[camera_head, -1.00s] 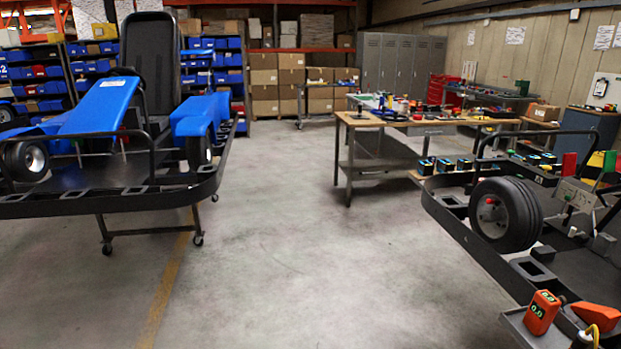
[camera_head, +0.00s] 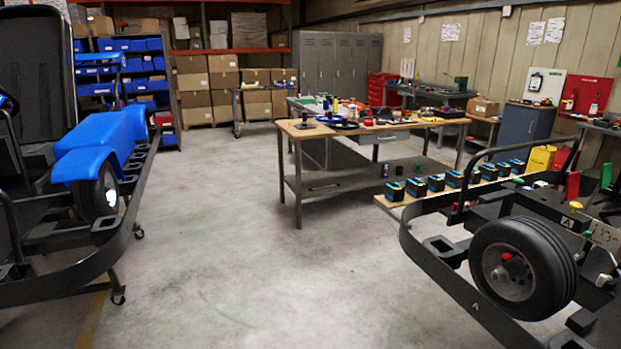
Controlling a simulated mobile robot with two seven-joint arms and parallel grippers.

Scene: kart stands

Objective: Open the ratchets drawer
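No drawer labelled for ratchets can be made out from here. A red tool cabinet (camera_head: 382,89) stands at the back, right of the grey lockers; its front is too small to read. A wooden-topped workbench (camera_head: 298,133) stands mid-room with tools on top and a grey drawer (camera_head: 390,137) under its top. A dark blue-grey cabinet (camera_head: 525,126) stands at the right by the wall. Neither of my grippers shows in the view.
A blue kart on a wheeled stand (camera_head: 112,244) is at the left. A second kart frame with a black wheel (camera_head: 522,268) is at the right, beside a board (camera_head: 394,202) with several batteries. Open concrete floor (camera_head: 230,260) lies between them.

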